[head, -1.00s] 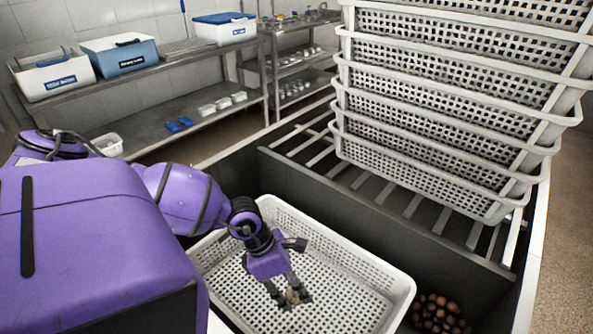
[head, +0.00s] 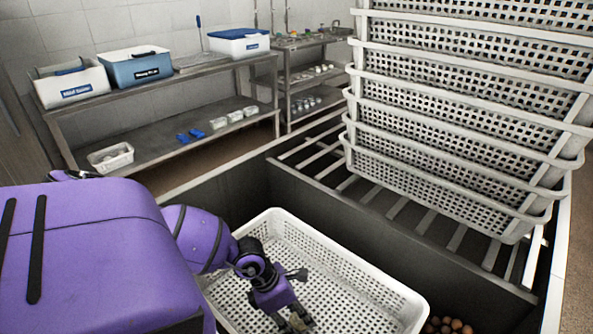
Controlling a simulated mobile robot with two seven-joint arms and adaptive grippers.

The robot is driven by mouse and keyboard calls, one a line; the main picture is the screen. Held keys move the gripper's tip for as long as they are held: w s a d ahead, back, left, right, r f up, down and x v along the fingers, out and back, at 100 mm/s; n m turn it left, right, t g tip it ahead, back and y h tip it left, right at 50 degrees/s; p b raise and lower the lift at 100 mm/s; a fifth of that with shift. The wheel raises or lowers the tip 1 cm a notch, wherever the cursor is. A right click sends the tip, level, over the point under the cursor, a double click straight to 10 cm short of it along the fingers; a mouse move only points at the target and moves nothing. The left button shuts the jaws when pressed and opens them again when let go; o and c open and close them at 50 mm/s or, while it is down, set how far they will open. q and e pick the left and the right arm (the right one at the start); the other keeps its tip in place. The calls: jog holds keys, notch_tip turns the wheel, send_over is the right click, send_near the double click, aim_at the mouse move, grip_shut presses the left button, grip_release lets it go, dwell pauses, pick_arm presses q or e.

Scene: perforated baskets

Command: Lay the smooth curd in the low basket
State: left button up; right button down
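The low basket (head: 345,262) is a white perforated tray at the bottom centre of the head view, its front part cut off by my arm and the picture edge. My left gripper (head: 298,325) points down inside it, low over the perforated floor near the bottom edge of the picture. A small pale brownish patch shows between its fingertips; it is too small to name surely as the curd. Whether the fingers close on it cannot be told. My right gripper is not in view.
A tall stack of white perforated baskets (head: 455,130) stands on slats at the right. Round brown items (head: 447,325) lie right of the low basket. A metal shelf (head: 160,140) with boxes stands behind. The right part of the low basket's floor is clear.

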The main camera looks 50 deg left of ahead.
pick_arm(q)
jog(key=shift+f, duration=0.25)
jog(key=shift+f, duration=0.1)
jog(key=o, duration=1.2)
jog(key=shift+c, duration=0.2)
jog(key=p+v, duration=0.3)
jog(key=v, duration=0.9)
